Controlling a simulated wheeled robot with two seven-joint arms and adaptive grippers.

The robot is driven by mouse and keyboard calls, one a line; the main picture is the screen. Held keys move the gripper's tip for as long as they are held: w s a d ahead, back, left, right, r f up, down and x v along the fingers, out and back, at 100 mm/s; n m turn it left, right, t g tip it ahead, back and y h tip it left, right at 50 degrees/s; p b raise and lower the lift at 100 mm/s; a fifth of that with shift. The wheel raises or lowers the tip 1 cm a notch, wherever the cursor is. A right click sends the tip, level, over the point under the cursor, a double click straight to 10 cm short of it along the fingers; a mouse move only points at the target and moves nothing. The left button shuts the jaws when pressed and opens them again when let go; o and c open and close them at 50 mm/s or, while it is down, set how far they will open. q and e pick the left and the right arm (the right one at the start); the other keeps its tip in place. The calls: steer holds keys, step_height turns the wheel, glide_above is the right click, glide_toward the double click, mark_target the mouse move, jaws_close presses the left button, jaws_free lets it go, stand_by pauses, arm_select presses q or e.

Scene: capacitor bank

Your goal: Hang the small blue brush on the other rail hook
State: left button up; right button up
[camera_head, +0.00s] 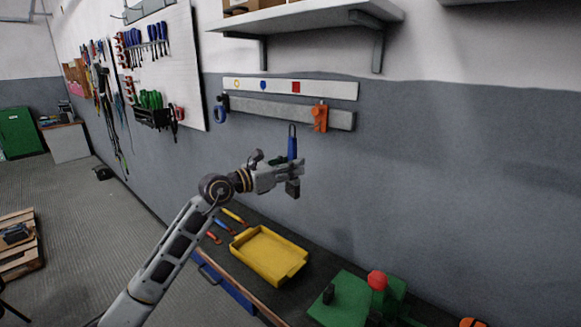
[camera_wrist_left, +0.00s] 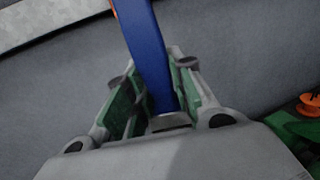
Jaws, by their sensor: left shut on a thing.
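My left gripper (camera_head: 290,172) is raised in front of the wall, over the bench. It is shut on the small blue brush (camera_head: 292,147), which stands upright with its dark loop at the top. In the left wrist view the blue handle (camera_wrist_left: 147,50) rises between the green-padded fingers (camera_wrist_left: 153,100). The grey rail (camera_head: 270,110) runs along the wall above. An orange tool (camera_head: 320,117) hangs near its right end, and a dark blue ring-shaped thing (camera_head: 221,107) hangs at its left end. The brush is just below the rail, apart from it in the picture. Individual hooks are too small to tell.
A white strip (camera_head: 310,89) with coloured marks is above the rail, and a shelf (camera_head: 300,17) above that. Below are a yellow tray (camera_head: 268,254), screwdrivers (camera_head: 232,215) and a green machine (camera_head: 350,290) on the bench. The wall right of the rail is bare.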

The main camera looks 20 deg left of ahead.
arm_select(q)
steer(key=w+d+f, duration=0.1)
steer(key=w+d, duration=0.2)
steer(key=w, duration=0.6)
steer(key=shift+w+d+f, duration=0.25)
stand_by(1.8)
steer(key=shift+w+f, duration=0.1)
stand_by(0.4)
steer(key=o, duration=1.1)
steer(key=shift+v, duration=6)
